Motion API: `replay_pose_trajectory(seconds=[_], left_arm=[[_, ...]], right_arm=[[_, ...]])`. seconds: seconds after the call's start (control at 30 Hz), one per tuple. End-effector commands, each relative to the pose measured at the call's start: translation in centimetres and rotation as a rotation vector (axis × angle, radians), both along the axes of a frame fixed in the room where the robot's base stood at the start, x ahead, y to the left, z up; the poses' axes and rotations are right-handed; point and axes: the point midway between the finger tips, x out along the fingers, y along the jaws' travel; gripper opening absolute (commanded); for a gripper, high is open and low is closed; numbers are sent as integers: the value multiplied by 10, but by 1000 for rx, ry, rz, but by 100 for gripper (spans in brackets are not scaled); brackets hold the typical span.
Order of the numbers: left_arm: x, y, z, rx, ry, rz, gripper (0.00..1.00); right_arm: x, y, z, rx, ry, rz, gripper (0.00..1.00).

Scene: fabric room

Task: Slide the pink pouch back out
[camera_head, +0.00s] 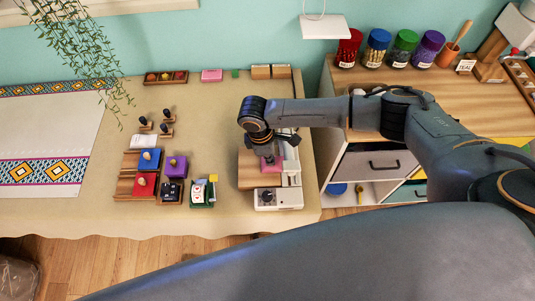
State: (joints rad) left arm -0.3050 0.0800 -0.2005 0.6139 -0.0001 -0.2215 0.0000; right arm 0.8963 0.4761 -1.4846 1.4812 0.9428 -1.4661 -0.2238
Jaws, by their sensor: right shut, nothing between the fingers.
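A pink flat piece, which looks like the pink pouch (271,174), lies on a white device with a wooden top (249,171) near the table's right end. The device has a white front with a dark knob (266,197) and a pale rail along its right side. My right gripper (268,161) points down over the pink piece; its fingers are shut with nothing between them. The wrist hides the back of the device, and I cannot tell whether the fingertips touch the pink piece. My left gripper is not in view.
Stamps with wooden handles, coloured pads (176,166) and small trays stand left of the device. A second pink block (212,75) lies at the back. A patterned cloth (45,150) covers the left. A wooden cabinet with coloured jars (405,45) stands right.

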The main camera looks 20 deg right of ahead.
Motion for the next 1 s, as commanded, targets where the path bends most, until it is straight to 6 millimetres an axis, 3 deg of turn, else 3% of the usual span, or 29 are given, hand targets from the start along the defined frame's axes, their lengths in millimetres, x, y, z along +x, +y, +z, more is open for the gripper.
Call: replay_pose_trajectory(seconds=[0.27,0.6,1.0], left_arm=[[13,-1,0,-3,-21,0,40],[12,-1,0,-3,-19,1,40],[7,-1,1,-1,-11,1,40]], right_arm=[[-2,4,-4,1,4,1,0],[9,50,-5,3,8,3,0],[9,50,-5,1,10,2,0]])
